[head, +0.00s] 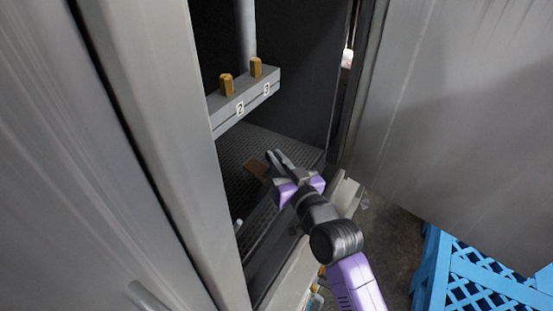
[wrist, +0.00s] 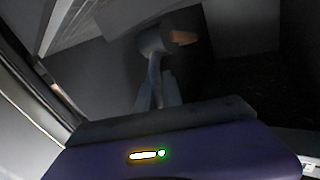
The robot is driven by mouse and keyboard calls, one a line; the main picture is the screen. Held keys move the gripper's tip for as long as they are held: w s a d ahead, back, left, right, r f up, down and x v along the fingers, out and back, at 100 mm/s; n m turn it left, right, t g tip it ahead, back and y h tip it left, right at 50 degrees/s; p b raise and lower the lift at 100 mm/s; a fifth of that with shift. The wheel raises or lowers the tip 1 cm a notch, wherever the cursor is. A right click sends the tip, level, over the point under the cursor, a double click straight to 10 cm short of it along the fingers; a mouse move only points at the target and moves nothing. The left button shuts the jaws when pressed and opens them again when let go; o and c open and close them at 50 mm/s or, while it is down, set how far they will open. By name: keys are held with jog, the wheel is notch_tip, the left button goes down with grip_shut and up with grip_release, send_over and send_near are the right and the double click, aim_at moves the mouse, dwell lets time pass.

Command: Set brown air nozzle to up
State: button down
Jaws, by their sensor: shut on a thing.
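The brown air nozzle shows in the wrist view as a brown tip (wrist: 183,37) on a grey rounded body (wrist: 154,39), pointing to the right. In the head view a brown piece (head: 256,170) shows just left of my gripper (head: 272,156), inside the dark cabinet; I take it for the same nozzle. My gripper's fingers, also in the wrist view (wrist: 156,80), reach up to the grey body and are shut on it. The exact contact is dim and partly hidden.
Two orange-brown pegs (head: 227,85) stand on a grey bar (head: 245,100) labelled 2 and 3, above my gripper. Tall grey panels flank the opening (head: 165,120) and (head: 450,100). A blue crate (head: 480,275) stands at lower right.

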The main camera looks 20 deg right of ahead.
jog(key=shift+f+b, duration=0.35)
jog(key=shift+b, duration=0.6)
jog(key=m+t+b, duration=0.1)
jog(key=b, duration=0.4)
jog(key=s+d+m+t+b, duration=0.1)
jog(key=t+b, duration=0.1)
jog(key=b, duration=0.3)
jog(key=shift+s+f+m, duration=0.2)
jog(key=shift+f+m, duration=0.1)
jog(key=shift+f, duration=0.1)
jog(key=shift+r+t+h+b, duration=0.1)
jog(key=shift+t+h+b, duration=0.25)
jog(key=shift+b, duration=0.45)
jog(key=shift+s+r+m, duration=0.1)
jog(key=shift+r+m, duration=0.05)
jog(key=shift+m, duration=0.15)
jog(key=shift+d, duration=0.1)
jog(key=c, duration=1.5)
grip_release()
